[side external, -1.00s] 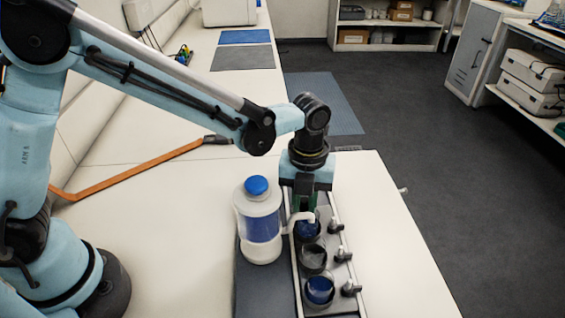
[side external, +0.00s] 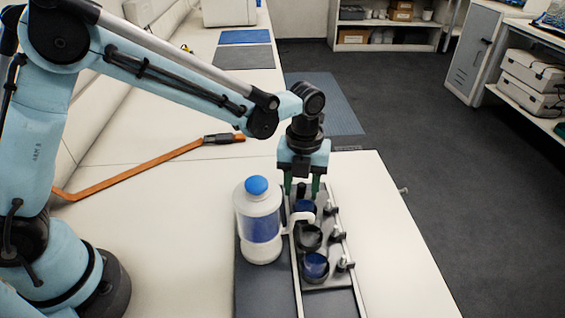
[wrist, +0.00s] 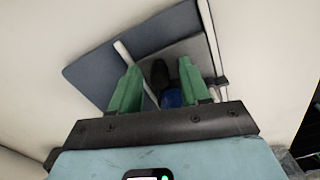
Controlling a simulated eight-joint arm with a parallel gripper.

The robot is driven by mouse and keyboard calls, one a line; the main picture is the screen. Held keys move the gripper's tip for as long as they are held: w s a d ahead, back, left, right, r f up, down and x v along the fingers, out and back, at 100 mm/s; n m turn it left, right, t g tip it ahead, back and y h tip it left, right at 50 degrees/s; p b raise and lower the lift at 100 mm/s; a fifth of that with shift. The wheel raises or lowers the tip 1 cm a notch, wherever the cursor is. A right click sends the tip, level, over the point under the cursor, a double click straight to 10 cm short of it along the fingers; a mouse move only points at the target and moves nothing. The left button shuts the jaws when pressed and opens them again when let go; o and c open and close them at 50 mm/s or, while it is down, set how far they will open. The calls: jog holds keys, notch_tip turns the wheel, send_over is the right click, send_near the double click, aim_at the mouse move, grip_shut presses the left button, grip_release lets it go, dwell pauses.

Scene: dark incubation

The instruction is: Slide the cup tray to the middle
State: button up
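The cup tray (side external: 336,278) is a grey plate between two pale rails, holding a row of dark-rimmed cups with blue in at least two; the near blue cup (side external: 314,266) shows clearly. Small dark-and-grey knobs (side external: 337,236) line its right side. My gripper (side external: 302,188) is low at the tray's far end. Its green fingers stand apart on either side of a black upright post (side external: 301,189). In the wrist view my gripper (wrist: 164,92) is also open, with dark parts and a blue cup (wrist: 171,98) between or beyond the fingers. Contact with the post is unclear.
A white bottle (side external: 259,228) with blue cap and side spout stands against the tray's left, its spout reaching over the cups. A dark mat (side external: 262,290) lies beneath. An orange strap (side external: 135,173) lies on the left bench. The bench right of the rails is clear.

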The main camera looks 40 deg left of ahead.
notch_tip(320, 180, up, 12)
dwell(0.7)
jog(key=shift+r, duration=0.1)
jog(key=s+a+n+t, duration=0.3)
jog(key=s+a+n, duration=0.3)
jog(key=n, duration=0.9)
jog(key=s+a+f+n+t, duration=0.1)
jog(key=s+a+n+t, duration=0.3)
jog(key=n, duration=1.1)
jog(key=shift+s+a, duration=1.45)
jog(key=shift+a, duration=0.7)
